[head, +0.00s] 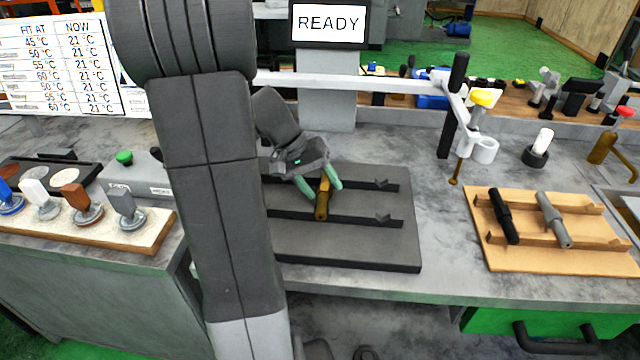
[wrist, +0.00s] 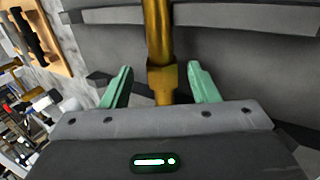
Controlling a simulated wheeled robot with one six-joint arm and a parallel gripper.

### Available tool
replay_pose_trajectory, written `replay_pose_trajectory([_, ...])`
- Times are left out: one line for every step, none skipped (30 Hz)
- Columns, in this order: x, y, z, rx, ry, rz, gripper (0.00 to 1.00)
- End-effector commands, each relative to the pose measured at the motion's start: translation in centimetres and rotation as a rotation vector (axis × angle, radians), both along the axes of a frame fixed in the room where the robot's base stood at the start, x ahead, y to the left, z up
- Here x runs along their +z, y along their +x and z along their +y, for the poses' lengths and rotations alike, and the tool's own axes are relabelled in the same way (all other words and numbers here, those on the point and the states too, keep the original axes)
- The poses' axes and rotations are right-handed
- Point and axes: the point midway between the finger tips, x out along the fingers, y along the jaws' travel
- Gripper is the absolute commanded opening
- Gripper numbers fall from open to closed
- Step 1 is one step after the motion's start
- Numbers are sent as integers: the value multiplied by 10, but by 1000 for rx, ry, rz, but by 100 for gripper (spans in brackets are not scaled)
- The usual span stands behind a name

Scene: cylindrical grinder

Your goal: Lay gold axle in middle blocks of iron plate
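The gold axle (head: 322,205) lies across the two dark rails of the iron plate (head: 350,248), around their middle. It also shows in the wrist view (wrist: 158,38), with a thicker collar near my gripper. The notches under it are hidden, so I cannot tell whether it is fully seated. Empty V notches show to its right on the back rail (head: 360,181) and front rail (head: 360,219). My gripper (head: 321,188) is open, its green fingers on either side of the axle. The wrist view shows a gap between the axle and each finger (wrist: 160,70).
A wooden board (head: 560,262) on the right holds a black axle (head: 503,215) and a grey axle (head: 553,220). Several stamp-like handled pieces sit on a pale board (head: 150,228) at left. A screen (head: 329,23) reads READY.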

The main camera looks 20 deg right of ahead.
Motion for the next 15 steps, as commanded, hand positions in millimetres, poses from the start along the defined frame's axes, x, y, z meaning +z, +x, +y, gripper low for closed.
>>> replay_pose_trajectory([0, 0, 0, 0, 0, 0, 54])
replay_pose_trajectory([0, 0, 0, 0, 0, 0, 54])
replay_pose_trajectory([0, 0, 0, -1, 0, 1, 54])
replay_pose_trajectory([0, 0, 0, -1, 0, 1, 54])
replay_pose_trajectory([-1, -1, 0, 0, 2, 2, 54])
replay_pose_trajectory([-1, 0, 0, 0, 2, 2, 54])
replay_pose_trajectory([-1, 0, 1, 0, 2, 2, 54])
replay_pose_trajectory([0, 0, 1, 0, 1, 1, 54])
replay_pose_trajectory([2, 1, 2, 0, 1, 1, 54])
replay_pose_trajectory([5, 1, 3, 1, 0, 0, 54])
replay_pose_trajectory([8, 2, 5, 1, 1, -1, 54])
replay_pose_trajectory([13, 4, 7, 3, 1, -1, 54])
replay_pose_trajectory([17, 5, 10, 2, 0, -2, 54])
replay_pose_trajectory([22, 7, 12, 3, 1, -4, 54])
replay_pose_trajectory([30, 8, 16, 2, 1, -4, 54])
